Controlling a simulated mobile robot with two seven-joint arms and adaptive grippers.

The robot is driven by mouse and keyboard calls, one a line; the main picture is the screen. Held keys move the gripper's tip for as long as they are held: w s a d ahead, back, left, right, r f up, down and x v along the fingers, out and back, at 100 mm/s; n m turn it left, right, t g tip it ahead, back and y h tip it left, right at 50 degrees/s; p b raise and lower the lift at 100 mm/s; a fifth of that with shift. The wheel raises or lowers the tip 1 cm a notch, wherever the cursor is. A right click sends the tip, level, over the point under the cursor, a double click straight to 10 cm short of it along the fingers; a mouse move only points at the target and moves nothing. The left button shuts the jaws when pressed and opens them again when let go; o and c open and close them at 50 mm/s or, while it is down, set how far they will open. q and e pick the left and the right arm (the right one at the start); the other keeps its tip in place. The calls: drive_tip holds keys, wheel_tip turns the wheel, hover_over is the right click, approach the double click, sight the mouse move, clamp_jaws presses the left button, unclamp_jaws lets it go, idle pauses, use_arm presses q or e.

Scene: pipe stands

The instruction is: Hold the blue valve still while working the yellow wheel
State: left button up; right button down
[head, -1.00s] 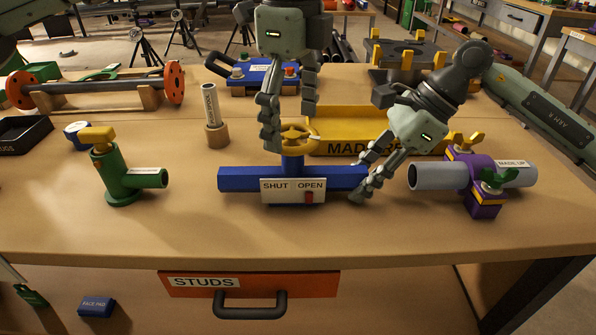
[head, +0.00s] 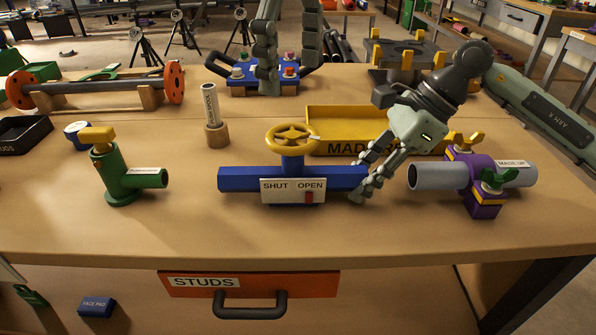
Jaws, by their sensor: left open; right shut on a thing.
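The blue valve (head: 240,179) lies across the middle of the bench, with a white SHUT/OPEN plate (head: 281,191) on its front. A red marker (head: 309,197) on the plate sits under OPEN. The yellow wheel (head: 292,136) stands on top of the valve, with nothing touching it. My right gripper (head: 362,180) is shut on the right end of the valve's blue pipe. My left gripper (head: 290,78) is open and empty, fingers pointing down, above and behind the wheel; its upper part is out of the picture.
A yellow tray (head: 350,112) stands behind the valve. A blue box with buttons (head: 240,85) is at the back, partly behind my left fingers. A green valve (head: 124,180) stands left, a purple clamp with grey pipe (head: 484,200) right. The front bench strip is clear.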

use_arm(q)
wheel_tip(320, 180, up, 9)
drive_tip(key=shift+r, duration=0.15)
use_arm(e)
drive_tip(key=c, duration=1)
unclamp_jaws()
drive_tip(key=v, duration=1.2)
